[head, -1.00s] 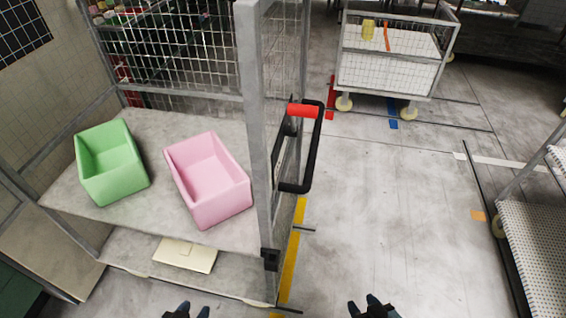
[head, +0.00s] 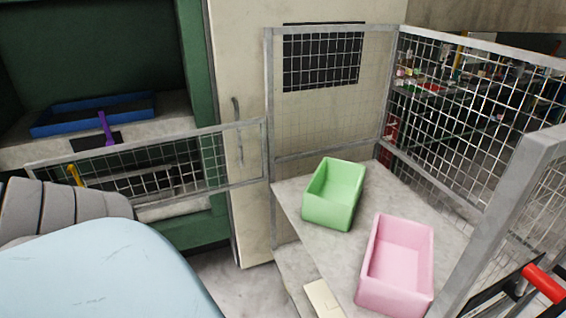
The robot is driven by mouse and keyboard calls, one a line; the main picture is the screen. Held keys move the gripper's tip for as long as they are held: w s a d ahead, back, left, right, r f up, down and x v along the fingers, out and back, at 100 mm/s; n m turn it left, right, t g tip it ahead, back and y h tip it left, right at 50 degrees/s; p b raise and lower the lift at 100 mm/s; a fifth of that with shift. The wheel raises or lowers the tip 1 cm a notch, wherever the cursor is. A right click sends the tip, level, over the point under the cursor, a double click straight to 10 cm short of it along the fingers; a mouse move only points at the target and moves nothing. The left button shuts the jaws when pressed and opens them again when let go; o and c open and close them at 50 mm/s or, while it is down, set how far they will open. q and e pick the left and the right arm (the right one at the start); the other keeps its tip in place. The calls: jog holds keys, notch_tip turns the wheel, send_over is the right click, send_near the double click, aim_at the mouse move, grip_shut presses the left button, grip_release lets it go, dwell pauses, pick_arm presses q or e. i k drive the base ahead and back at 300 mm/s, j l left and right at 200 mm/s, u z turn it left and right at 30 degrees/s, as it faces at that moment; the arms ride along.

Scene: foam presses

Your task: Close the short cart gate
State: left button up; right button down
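The short cart gate (head: 150,165) is a low grey-framed mesh panel. It is swung open, sticking out to the left from the cart's corner post (head: 268,140) in the head view. The cart (head: 310,212) has a grey shelf and tall mesh sides (head: 465,125). A green bin (head: 335,195) and a pink bin (head: 397,262) stand on its shelf. The gate's lower left part is hidden behind a grey ribbed shape. Neither of my grippers is in view.
A large pale blue rounded shape (head: 95,270) and the grey ribbed shape (head: 65,203) fill the lower left; I cannot tell what they are. Behind the gate is a green machine (head: 90,50) with a blue tray (head: 90,115). The cart's red-gripped handle (head: 543,284) is at lower right.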

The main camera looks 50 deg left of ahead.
aim_at(30, 167)
jog(key=k, duration=0.6)
jog(key=u, duration=3.35)
jog(key=i+l+u, duration=0.1)
jog(key=i+u, duration=0.15)
jog(key=u, duration=0.2)
jog(key=i+l+u, duration=0.2)
jog(key=u, duration=0.25)
jog(key=i+l, duration=0.2)
jog(key=l, duration=0.15)
jog(key=i+l, duration=0.2)
jog(key=l, duration=0.15)
jog(key=i+l, duration=0.2)
jog(key=l, duration=0.15)
